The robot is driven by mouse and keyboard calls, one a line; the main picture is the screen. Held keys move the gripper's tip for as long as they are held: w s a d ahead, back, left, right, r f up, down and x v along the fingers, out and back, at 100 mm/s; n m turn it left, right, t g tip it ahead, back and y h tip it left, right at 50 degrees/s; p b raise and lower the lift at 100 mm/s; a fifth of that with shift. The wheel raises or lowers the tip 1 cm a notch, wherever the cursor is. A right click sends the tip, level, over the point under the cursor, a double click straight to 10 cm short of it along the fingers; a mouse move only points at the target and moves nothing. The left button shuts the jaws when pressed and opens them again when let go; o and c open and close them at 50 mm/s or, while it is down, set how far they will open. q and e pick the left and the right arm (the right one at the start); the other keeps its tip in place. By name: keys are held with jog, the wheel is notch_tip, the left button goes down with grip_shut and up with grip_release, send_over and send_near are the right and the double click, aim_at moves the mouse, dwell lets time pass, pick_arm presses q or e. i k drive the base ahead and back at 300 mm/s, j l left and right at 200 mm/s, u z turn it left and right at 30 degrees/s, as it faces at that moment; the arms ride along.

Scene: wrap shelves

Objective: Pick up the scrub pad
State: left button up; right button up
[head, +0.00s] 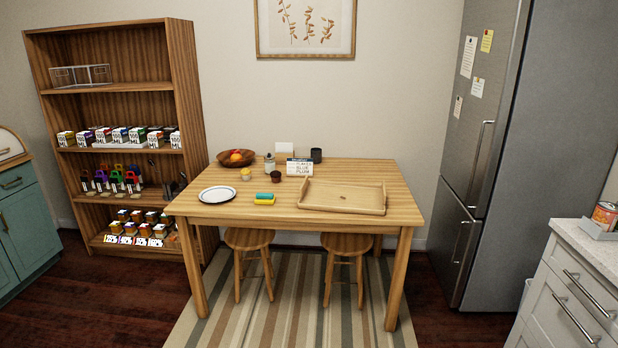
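A small teal block over a yellow one (264,199), which looks like the scrub pad, lies on the wooden table (400,207) near its front edge. It sits between the white plate and the wooden tray. I cannot tell whether the teal and yellow parts are one piece or two. Neither of my grippers is in view.
A white plate (217,194) is left of the pad and a wooden tray (342,196) is right. Two stools (249,239) (346,244) are tucked at the table's front.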

aim_at(261, 198)
jog(key=i+j+u, duration=0.2)
jog(key=i, duration=0.6)
jog(key=i+j+u, duration=0.15)
jog(key=i, duration=0.7)
